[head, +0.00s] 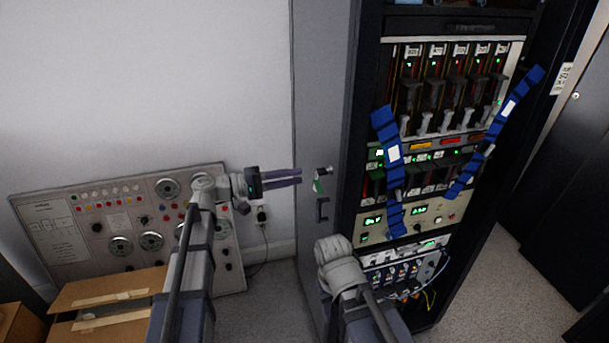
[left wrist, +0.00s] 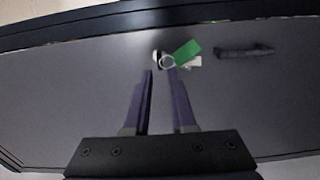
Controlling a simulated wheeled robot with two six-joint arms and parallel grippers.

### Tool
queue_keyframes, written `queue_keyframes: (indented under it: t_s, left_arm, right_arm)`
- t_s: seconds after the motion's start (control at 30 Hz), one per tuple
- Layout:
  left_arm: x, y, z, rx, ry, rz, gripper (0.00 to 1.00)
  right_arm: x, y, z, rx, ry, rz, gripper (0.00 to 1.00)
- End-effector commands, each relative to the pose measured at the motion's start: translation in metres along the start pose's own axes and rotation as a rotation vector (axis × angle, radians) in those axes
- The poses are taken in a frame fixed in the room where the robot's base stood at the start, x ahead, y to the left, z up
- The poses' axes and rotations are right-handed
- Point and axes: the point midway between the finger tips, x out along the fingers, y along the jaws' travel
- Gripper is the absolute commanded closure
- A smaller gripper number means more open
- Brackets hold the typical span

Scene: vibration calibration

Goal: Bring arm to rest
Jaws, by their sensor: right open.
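My left arm reaches in from the lower left of the head view. Its gripper (head: 300,177) points right toward the grey cabinet door (head: 323,100), with its two fingers apart and nothing between them. In the left wrist view both fingers (left wrist: 161,72) show, parted, with their tips near a ring and a green tag (left wrist: 187,52) hanging at a lock on the door. I cannot tell whether a finger touches the ring. My right arm (head: 340,270) rises from the bottom middle, in front of the rack; its fingers do not show.
An equipment rack (head: 440,90) with lit modules and blue straps (head: 388,140) stands right of the door. A black door handle (head: 322,209) sits below the tag. A dial panel (head: 60,235) leans on the wall at left. Cardboard boxes (head: 105,290) stand in front of it.

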Motion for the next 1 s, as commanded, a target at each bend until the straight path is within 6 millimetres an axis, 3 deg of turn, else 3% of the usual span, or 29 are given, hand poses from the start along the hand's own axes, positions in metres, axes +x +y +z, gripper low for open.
queue_keyframes:
  t_s: [0.43, 0.53, 0.67, 0.8, 0.87, 1.0]
  left_arm:
    - [-0.008, -0.001, 0.001, 0.000, -0.001, -0.002, 0.76]
    - [0.000, -0.009, 0.012, 0.005, -0.021, -0.043, 0.76]
    - [0.024, -0.048, 0.057, 0.030, -0.106, -0.221, 0.76]
    - [0.040, -0.111, 0.124, 0.091, -0.242, -0.532, 0.76]
    - [0.037, -0.136, 0.150, 0.125, -0.297, -0.667, 0.76]
    - [0.015, -0.182, 0.200, 0.220, -0.410, -0.982, 0.76]
  right_arm:
    - [0.000, 0.000, 0.000, 0.000, 0.000, 0.000, 0.50]
    - [0.000, 0.000, 0.000, 0.000, 0.000, 0.000, 0.50]
    - [0.000, 0.000, 0.000, 0.000, 0.000, 0.000, 0.50]
    - [0.000, 0.000, 0.000, 0.000, 0.000, 0.000, 0.50]
    - [0.000, 0.000, 0.000, 0.000, 0.000, 0.000, 0.50]
    - [0.000, 0.000, 0.000, 0.000, 0.000, 0.000, 0.50]
